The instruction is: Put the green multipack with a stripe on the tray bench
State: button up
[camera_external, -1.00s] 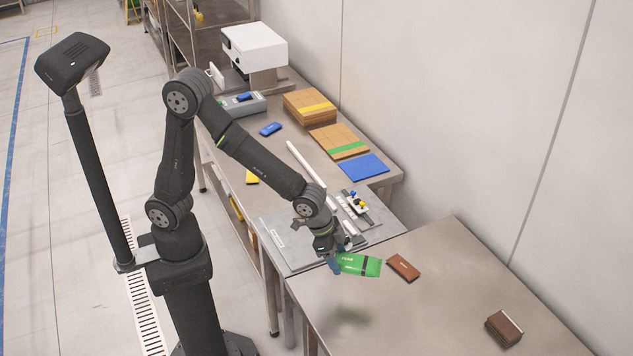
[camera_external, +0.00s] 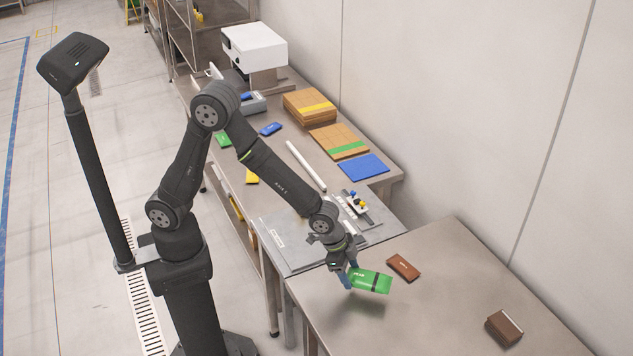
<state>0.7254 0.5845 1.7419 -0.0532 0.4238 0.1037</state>
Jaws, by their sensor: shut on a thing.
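The green multipack (camera_external: 367,280) has a dark stripe across it. My gripper (camera_external: 349,277) is shut on its left end and holds it above the near steel bench (camera_external: 440,300). A shadow on the bench below shows a gap under the pack. I cannot tell for sure which surface is the tray bench.
A brown pack (camera_external: 403,267) lies close behind the held pack, and another brown pack (camera_external: 504,328) lies at the far right of the bench. A grey plate (camera_external: 285,245) with small fittings is behind. A blue sheet (camera_external: 363,167) and cardboard stacks (camera_external: 309,106) are on the back bench. The bench's middle is clear.

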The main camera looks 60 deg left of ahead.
jog(key=shift+w+a+f, duration=0.15)
jog(key=shift+w+f, duration=0.25)
jog(key=shift+f, duration=1.8)
jog(key=o, duration=1.1)
jog(key=shift+f, duration=0.15)
jog(key=shift+o, duration=0.3)
jog(key=v, duration=1.2)
